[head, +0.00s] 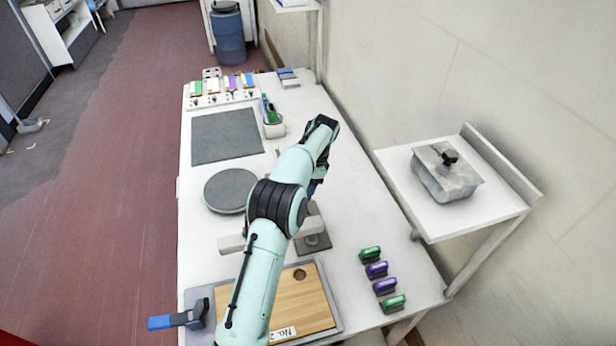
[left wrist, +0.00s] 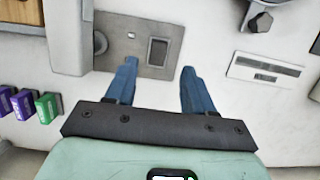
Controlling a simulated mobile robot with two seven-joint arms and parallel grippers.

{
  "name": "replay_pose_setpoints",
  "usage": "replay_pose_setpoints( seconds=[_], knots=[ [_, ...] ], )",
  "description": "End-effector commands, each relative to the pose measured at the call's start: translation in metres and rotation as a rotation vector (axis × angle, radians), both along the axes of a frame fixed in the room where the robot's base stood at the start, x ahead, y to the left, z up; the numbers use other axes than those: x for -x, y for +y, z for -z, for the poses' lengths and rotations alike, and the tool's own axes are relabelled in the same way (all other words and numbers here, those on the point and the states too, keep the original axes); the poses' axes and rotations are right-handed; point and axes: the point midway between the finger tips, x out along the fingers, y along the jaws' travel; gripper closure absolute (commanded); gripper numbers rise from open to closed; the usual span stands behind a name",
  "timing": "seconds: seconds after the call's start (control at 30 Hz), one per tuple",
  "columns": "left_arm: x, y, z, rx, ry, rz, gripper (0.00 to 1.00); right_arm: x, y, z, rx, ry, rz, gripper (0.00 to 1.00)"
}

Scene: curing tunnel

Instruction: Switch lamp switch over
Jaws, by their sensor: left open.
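The lamp switch (left wrist: 158,51) is a dark rocker in a pale frame, set in a grey metal plate (left wrist: 138,68). In the left wrist view it lies just past and between my left fingertips. In the head view the grey plate (head: 316,243) shows beside my forearm, partly hidden by it. My left gripper (left wrist: 159,68) is open with nothing between its blue fingers, which appear over the plate's near edge. Whether they touch it I cannot tell. In the head view the left gripper (head: 314,188) is mostly hidden behind my arm. My right gripper is not in view.
A wooden board (head: 300,300) in a grey tray with a blue-handled clamp (head: 170,321) lies in front. Several green and purple handled pieces (head: 377,269) line the right edge. A round grey disc (head: 228,190) and a dark mat (head: 225,136) lie behind. A metal box (head: 445,180) stands right.

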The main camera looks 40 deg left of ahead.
Motion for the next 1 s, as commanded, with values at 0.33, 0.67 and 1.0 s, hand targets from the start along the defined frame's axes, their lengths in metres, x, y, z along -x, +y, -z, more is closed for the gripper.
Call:
replay_pose_setpoints(
  seconds=[0.33, 0.67, 1.0],
  knots=[
    [-0.009, -0.007, -0.041, -0.001, 0.000, 0.000, 0.47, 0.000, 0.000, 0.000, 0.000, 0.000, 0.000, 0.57],
    [-0.009, -0.008, -0.044, 0.000, 0.002, 0.001, 0.47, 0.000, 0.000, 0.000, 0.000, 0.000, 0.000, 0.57],
    [-0.009, -0.007, -0.044, -0.001, 0.001, 0.000, 0.47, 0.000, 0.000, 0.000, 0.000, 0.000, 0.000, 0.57]
  ],
)
